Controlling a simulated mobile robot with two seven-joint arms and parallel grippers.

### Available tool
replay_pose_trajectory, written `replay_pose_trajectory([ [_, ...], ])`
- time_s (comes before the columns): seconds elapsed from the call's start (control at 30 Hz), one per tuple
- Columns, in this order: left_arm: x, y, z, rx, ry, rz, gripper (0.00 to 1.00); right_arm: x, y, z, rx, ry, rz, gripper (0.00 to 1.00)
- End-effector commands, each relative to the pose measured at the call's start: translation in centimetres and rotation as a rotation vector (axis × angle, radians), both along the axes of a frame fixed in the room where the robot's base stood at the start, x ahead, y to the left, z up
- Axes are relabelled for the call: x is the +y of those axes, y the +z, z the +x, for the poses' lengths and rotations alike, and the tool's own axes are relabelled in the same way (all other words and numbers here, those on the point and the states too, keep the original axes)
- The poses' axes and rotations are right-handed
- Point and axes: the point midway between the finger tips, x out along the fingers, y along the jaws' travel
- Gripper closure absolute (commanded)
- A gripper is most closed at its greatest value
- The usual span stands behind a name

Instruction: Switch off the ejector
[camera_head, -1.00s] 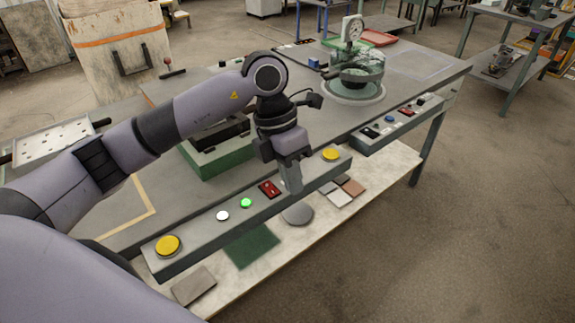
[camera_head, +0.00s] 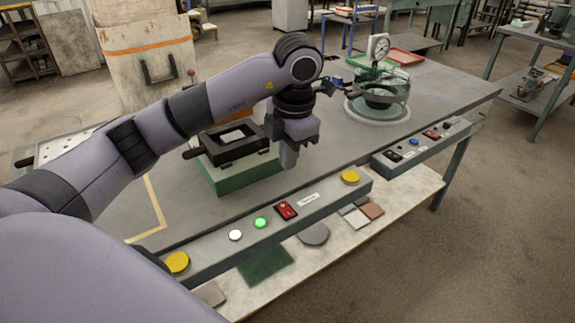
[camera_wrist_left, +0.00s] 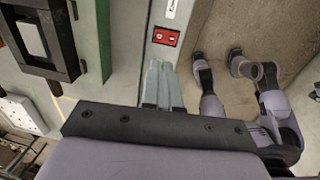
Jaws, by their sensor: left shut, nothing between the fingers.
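A red rocker switch (camera_head: 287,210) sits on the grey control bar (camera_head: 323,203) along the bench front, with a small white label to its right. The red switch also shows in the left wrist view (camera_wrist_left: 166,37), just beyond the fingertips. The lettering is too small to read, so I cannot tell which control is named ejector. My left gripper (camera_head: 288,158) is shut and empty, pointing down behind the bar and apart from the switch. Its shut fingers show in the left wrist view (camera_wrist_left: 160,66). My right gripper is in neither view.
The bar also carries a lit green button (camera_head: 260,223), a white button (camera_head: 235,235) and yellow buttons (camera_head: 350,176) at its ends. A black-topped green box (camera_head: 240,172) stands close left of the gripper. A second control bar (camera_head: 423,148) is to the right.

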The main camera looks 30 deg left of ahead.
Motion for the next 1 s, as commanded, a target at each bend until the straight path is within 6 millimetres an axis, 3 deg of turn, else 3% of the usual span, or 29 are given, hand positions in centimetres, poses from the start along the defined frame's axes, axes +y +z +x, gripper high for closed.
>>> replay_pose_trajectory([
  [0.5,1.1,-10.1,0.4,0.004,0.001,0.0,1.0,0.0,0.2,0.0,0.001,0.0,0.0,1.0],
  [0.7,1.3,-12.0,0.5,0.002,0.001,0.0,1.0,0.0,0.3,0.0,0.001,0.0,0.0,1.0],
  [1.0,1.4,-12.3,0.6,0.0,0.0,0.0,1.0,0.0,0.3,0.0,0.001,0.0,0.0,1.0],
])
